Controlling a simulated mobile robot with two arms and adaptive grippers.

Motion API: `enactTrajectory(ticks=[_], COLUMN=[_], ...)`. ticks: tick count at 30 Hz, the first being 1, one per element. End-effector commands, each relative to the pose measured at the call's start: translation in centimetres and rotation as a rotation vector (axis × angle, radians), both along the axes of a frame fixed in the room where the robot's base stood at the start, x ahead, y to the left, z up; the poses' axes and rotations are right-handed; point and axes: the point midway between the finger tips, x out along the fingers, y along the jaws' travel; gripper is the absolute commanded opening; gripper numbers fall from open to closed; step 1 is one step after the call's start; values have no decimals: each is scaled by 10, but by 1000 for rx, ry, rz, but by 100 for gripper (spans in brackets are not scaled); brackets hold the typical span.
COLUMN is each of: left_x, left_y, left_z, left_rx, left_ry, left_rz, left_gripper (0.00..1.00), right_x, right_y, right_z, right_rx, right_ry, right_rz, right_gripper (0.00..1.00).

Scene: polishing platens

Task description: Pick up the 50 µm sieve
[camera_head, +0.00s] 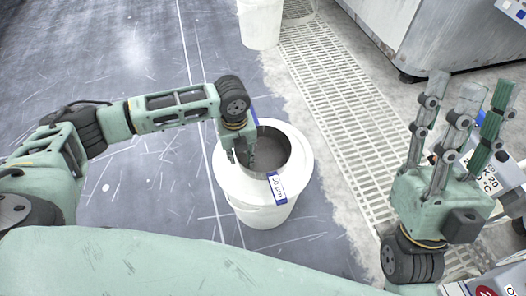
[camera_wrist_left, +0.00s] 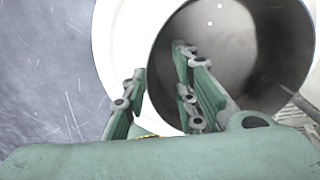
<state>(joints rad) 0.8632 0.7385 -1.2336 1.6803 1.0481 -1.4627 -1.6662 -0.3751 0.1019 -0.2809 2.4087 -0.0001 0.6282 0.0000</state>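The 50 µm sieve (camera_head: 301,160) is a round white piece with a wide rim and a dark grey cylindrical opening. A blue-edged label (camera_head: 277,188) on its front seems to read 50 µm. It sits on a white bucket (camera_head: 262,216) on the floor. My left gripper (camera_head: 241,157) is at the left side of the opening. In the left wrist view my left gripper (camera_wrist_left: 163,90) has its fingers apart, one over the white rim (camera_wrist_left: 116,50) and the others inside the grey opening (camera_wrist_left: 235,50). Contact with the wall is unclear. My right gripper (camera_head: 462,115) is open and empty, fingers up.
Another white bucket (camera_head: 260,25) stands at the top. A floor grating (camera_head: 335,110) runs to the right of the sieve. A grey cabinet (camera_head: 435,30) is at the upper right, and labelled containers (camera_head: 508,172) are behind my right gripper. The dark floor at left is clear.

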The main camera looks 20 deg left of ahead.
Motion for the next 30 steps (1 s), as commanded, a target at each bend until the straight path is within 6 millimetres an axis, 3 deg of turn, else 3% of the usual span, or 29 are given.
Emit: enactTrajectory(ticks=[23, 30], left_x=[0, 0], left_y=[0, 0], left_z=[-1, -1], left_rx=[0, 0], left_ry=[0, 0], left_rz=[0, 0], left_gripper=[26, 8], right_x=[7, 7], right_y=[1, 1], right_z=[-4, -3], right_rx=[-13, -12], right_ry=[39, 36], right_rz=[-3, -3], right_gripper=[40, 40])
